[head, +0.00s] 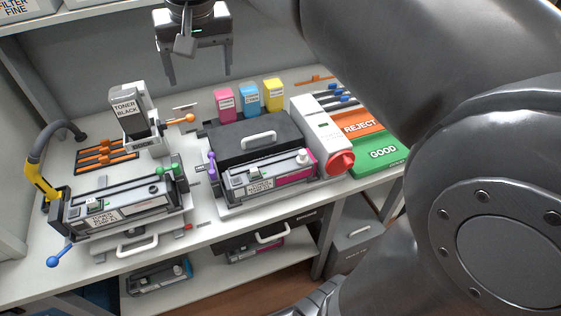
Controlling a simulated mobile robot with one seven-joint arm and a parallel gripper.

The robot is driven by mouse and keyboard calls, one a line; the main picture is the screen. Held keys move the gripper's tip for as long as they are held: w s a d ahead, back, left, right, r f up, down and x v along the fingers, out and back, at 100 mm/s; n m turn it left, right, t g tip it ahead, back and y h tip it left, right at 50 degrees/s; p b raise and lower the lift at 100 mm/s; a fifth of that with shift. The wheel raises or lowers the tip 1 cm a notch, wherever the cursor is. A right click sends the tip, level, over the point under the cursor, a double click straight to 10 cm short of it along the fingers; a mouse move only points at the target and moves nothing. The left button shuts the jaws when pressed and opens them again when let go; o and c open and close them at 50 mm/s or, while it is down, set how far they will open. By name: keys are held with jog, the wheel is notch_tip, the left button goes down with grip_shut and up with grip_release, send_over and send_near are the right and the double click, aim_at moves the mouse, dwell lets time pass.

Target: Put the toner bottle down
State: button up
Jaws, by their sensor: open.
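The black toner bottle (136,127), with a white "TONER BLACK" label, stands slightly tilted in the picture at the back left of the bench. Its lower end is in or behind a small light-grey holder (148,143), so its base is hidden. My gripper (199,79) hangs above and to the right of the bottle, fingers pointing down and spread wide. Nothing is between the fingers, and they are apart from the bottle.
Magenta (225,105), cyan (249,99) and yellow (273,95) bottles stand at the back. A cartridge (120,203) sits in a left fixture and another (270,178) in the middle machine. An orange REJECT area (357,124) and green GOOD area (382,155) lie right.

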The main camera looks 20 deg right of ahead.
jog(key=s+d+f+t, duration=0.1)
jog(key=s+d+f, duration=0.3)
jog(key=s+f, duration=0.3)
jog(key=s+d+f+t, duration=0.1)
jog(key=s+d+f, duration=0.4)
jog(key=s+f, duration=0.2)
jog(key=shift+s+t+h, duration=0.3)
jog(key=shift+s, duration=0.7)
